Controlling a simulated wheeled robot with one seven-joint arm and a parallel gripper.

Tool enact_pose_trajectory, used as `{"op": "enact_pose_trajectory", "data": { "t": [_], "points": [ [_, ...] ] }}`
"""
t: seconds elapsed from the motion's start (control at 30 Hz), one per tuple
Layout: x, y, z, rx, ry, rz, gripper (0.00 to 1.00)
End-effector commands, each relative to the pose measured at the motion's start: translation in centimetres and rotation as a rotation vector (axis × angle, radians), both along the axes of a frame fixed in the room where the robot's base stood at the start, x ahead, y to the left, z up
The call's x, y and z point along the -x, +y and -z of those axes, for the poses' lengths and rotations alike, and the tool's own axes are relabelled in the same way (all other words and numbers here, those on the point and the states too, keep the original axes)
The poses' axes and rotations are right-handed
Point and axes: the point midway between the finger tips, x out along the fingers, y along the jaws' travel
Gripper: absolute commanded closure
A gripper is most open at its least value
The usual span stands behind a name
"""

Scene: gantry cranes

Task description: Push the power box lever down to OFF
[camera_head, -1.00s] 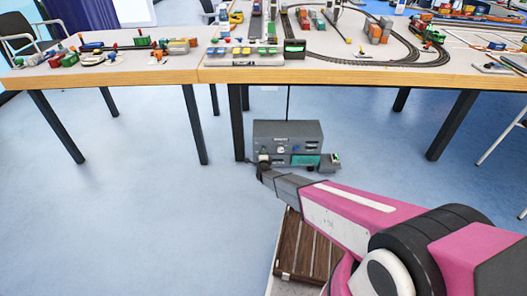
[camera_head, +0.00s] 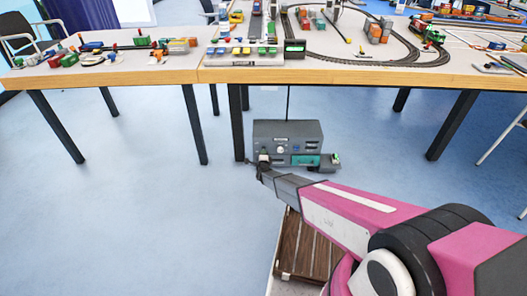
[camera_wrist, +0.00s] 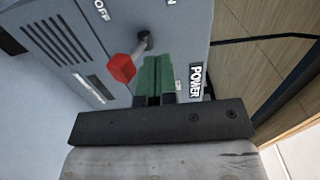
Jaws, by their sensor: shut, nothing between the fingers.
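The grey power box (camera_head: 287,131) stands on the floor below the table edge. In the wrist view its grey face (camera_wrist: 75,45) fills the upper left, with OFF, ON and POWER lettering. In the head view my gripper (camera_head: 263,162) is at the box's lower left front.
The table (camera_head: 330,76) with model trains and tracks stands above and behind the box. Dark table legs (camera_head: 238,122) stand close to the box's left. A brown slatted surface (camera_head: 308,248) lies below my arm. The blue floor (camera_head: 130,220) is open at left.

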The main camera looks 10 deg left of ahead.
Motion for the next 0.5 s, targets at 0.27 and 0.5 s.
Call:
{"op": "enact_pose_trajectory", "data": {
  "t": [0.27,0.5],
  "points": [
    [2.0,-0.5,-0.1,0.000,0.001,0.000,1.00],
    [3.6,-0.8,-0.1,0.000,0.000,-0.001,1.00]
  ]
}}
